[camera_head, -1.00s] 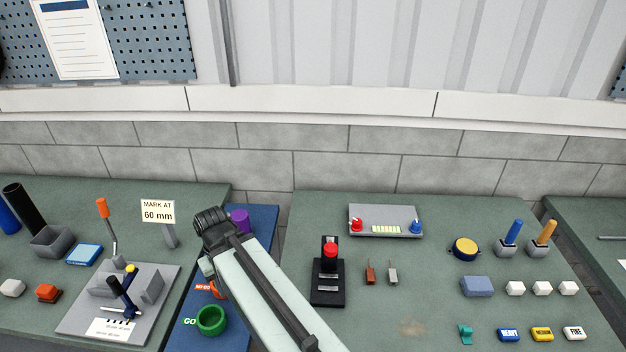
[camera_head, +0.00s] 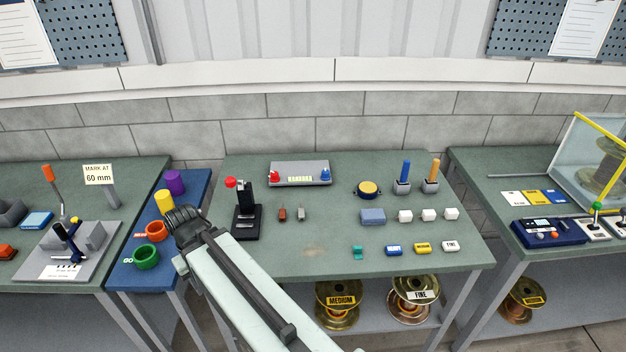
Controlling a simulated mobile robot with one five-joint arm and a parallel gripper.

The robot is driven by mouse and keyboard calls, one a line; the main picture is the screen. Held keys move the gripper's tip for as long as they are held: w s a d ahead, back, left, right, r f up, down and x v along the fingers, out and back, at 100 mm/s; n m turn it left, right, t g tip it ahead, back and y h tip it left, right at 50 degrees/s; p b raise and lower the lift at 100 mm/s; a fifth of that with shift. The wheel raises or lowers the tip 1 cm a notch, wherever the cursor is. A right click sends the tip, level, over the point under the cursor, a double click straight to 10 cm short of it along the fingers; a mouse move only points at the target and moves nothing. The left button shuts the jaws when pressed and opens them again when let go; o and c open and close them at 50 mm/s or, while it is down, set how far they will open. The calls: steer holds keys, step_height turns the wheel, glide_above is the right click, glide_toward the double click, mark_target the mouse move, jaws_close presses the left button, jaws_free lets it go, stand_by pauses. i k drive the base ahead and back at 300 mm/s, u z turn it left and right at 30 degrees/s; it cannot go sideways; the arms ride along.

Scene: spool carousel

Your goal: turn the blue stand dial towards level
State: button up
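The blue dial (camera_head: 325,175) sits at the right end of a grey panel (camera_head: 300,184) at the back of the middle table. A red dial (camera_head: 275,174) is at the panel's left end, and a small lit display (camera_head: 300,178) lies between them.
A black stand with a red knob (camera_head: 246,215) is between my gripper and the panel. Two small tools (camera_head: 300,214) lie before the panel. Blocks, a yellow round piece (camera_head: 368,188) and upright handles (camera_head: 404,172) stand to the right. The table's front middle is clear.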

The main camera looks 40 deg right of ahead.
mark_target(325, 176)
steer(key=z, duration=2.9)
steer(key=k, duration=1.15)
steer(key=u, duration=1.35)
steer(key=i, duration=1.5)
